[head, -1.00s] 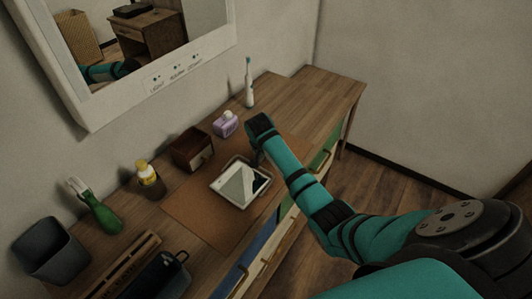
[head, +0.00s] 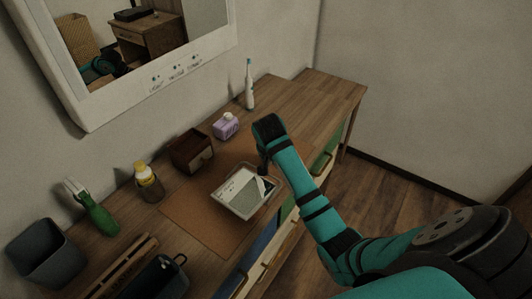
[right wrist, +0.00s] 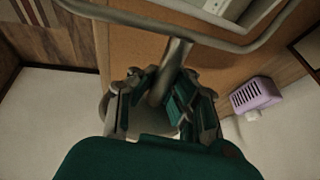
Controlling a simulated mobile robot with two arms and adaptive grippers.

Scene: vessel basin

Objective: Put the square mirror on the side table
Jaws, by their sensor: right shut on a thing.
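The square mirror (head: 241,193) has a pale frame and is above the brown mat on the long wooden counter. It looks slightly tilted and raised. My right gripper (head: 263,167) is at its far right edge. In the right wrist view, my right gripper (right wrist: 160,102) is shut on a grey metal stem joined to a curved bar beside the mirror's pale frame (right wrist: 258,14). My left gripper is not directly in view.
The counter's far right end is clear. Floor (head: 385,195) shows at right.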

